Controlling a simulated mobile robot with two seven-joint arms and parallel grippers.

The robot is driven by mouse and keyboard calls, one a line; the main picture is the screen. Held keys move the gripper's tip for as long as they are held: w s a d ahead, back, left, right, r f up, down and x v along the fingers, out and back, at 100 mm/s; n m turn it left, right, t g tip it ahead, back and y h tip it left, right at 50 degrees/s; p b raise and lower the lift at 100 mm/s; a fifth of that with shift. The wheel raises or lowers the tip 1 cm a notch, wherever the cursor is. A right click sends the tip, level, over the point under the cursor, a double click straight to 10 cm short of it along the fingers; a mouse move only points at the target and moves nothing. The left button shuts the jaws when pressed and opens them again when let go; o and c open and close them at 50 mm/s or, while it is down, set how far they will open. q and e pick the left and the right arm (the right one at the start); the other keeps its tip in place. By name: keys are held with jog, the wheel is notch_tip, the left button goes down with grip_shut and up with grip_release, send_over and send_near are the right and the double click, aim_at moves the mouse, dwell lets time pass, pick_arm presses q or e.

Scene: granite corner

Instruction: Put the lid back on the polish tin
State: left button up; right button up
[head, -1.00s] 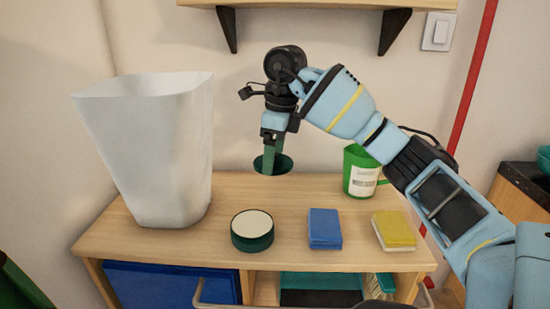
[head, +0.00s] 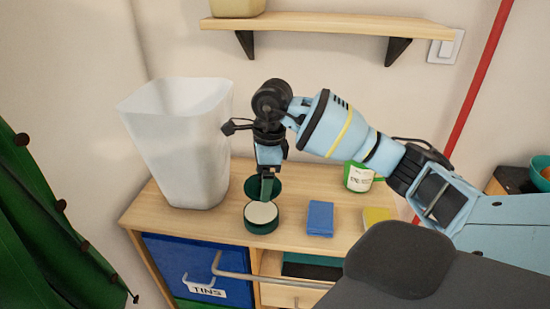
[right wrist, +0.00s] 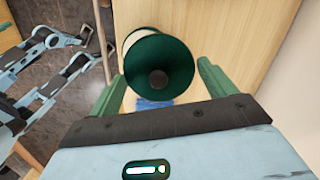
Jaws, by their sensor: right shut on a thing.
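The polish tin (head: 261,218) is a low dark green round tin with a cream top face, standing on the wooden bench top. My right gripper (head: 267,190) points down from above and is shut on the dark green round lid (head: 275,187), just behind the tin in the head view. In the right wrist view the lid (right wrist: 160,62) shows as a dark green disc with a brown centre between the green fingers of my right gripper (right wrist: 160,85). Whether lid and tin touch cannot be told. My left gripper is not clearly in view.
A tall white bin (head: 178,145) stands left of the tin. A blue block (head: 320,218), a yellow block (head: 377,216) and a green mug (head: 358,177) with a label stand to the right. A blue drawer front (head: 190,268) labelled TINS is below. A shelf (head: 330,24) hangs above.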

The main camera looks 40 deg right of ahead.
jog(key=shift+s+a+r+n+p, duration=0.4)
jog(key=shift+a+r+p, duration=0.2)
jog(key=shift+r, duration=0.2)
jog(key=shift+s+a, duration=0.25)
jog(key=shift+a, duration=0.15)
pick_arm(q)
jog(key=shift+w+r, duration=0.25)
jog(key=shift+r, duration=0.4)
jog(key=shift+w+r, duration=0.2)
jog(key=shift+r, duration=0.4)
pick_arm(e)
jog(key=shift+f, duration=0.1)
jog(key=b, duration=0.2)
send_over(262, 210)
jog(key=shift+f, duration=2.05)
pick_arm(q)
jog(key=shift+s+d+f, duration=0.1)
jog(key=shift+s+f, duration=0.2)
jog(key=shift+f, duration=0.55)
jog(key=shift+s+f, duration=0.3)
jog(key=shift+f, duration=0.5)
pick_arm(e)
jog(key=shift+f, duration=1.05)
pick_arm(q)
jog(key=shift+s, duration=0.4)
jog(key=shift+w+r, duration=0.1)
jog(key=shift+w, duration=0.4)
jog(key=shift+s, duration=0.5)
pick_arm(e)
jog(key=shift+f, duration=0.15)
